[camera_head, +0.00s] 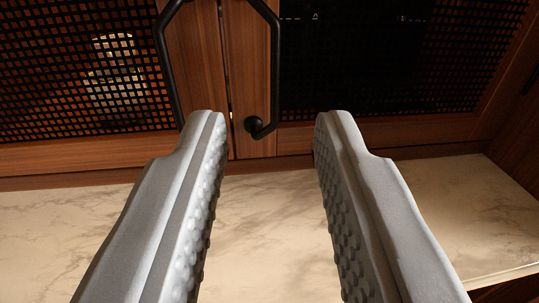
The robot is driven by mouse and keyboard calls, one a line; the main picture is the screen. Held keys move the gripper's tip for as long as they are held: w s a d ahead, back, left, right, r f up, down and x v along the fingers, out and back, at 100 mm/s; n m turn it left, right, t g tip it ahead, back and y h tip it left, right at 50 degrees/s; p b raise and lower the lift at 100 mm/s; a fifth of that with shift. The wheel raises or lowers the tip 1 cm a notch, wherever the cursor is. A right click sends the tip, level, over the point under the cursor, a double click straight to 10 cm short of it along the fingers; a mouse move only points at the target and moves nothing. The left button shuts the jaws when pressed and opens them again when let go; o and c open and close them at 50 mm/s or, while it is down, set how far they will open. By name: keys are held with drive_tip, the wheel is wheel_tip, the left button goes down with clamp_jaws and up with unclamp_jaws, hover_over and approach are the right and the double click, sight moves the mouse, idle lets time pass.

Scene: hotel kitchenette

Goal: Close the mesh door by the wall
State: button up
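Two wood-framed mesh doors meet at a narrow vertical gap near the top middle. The left mesh door (70,60) and the right mesh door (400,60) each carry a black bar handle beside the gap. The left handle (164,60) runs down behind my left finger's tip. The right handle (275,70) shows between my fingertips, with its lower mount on the door frame. My gripper (264,118) is open and empty, pointing at the doors. I see no clear contact with either handle. The doors' upper parts are out of view. I cannot tell exactly how far either door stands open.
A pale marble counter (265,210) lies below the doors, clear of objects where visible. A wooden side panel (522,110) rises at the right, and the counter's front edge shows at the lower right. A rounded pale object (115,70) shows dimly behind the left mesh.

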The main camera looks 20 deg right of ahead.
drive_tip(key=v, duration=0.6)
idle(0.3)
drive_tip(key=s+d+r+n+t+y, duration=0.25)
drive_tip(key=s+r, duration=0.25)
drive_tip(key=s, duration=0.3)
drive_tip(key=s+d+r+n+t+y, duration=0.1)
drive_tip(key=s+r+y, duration=0.35)
drive_tip(key=s, duration=0.45)
drive_tip(key=s+d+f+g, duration=0.1)
drive_tip(key=s+d+f, duration=0.1)
drive_tip(key=s, duration=0.8)
drive_tip(key=s+d+f+n+g, duration=0.1)
drive_tip(key=s+d+f, duration=0.1)
drive_tip(key=s, duration=0.9)
drive_tip(key=shift+f+y, duration=0.2)
drive_tip(key=shift+y, duration=0.1)
drive_tip(key=shift+s+n+g, duration=0.1)
drive_tip(key=shift+n+g, duration=0.15)
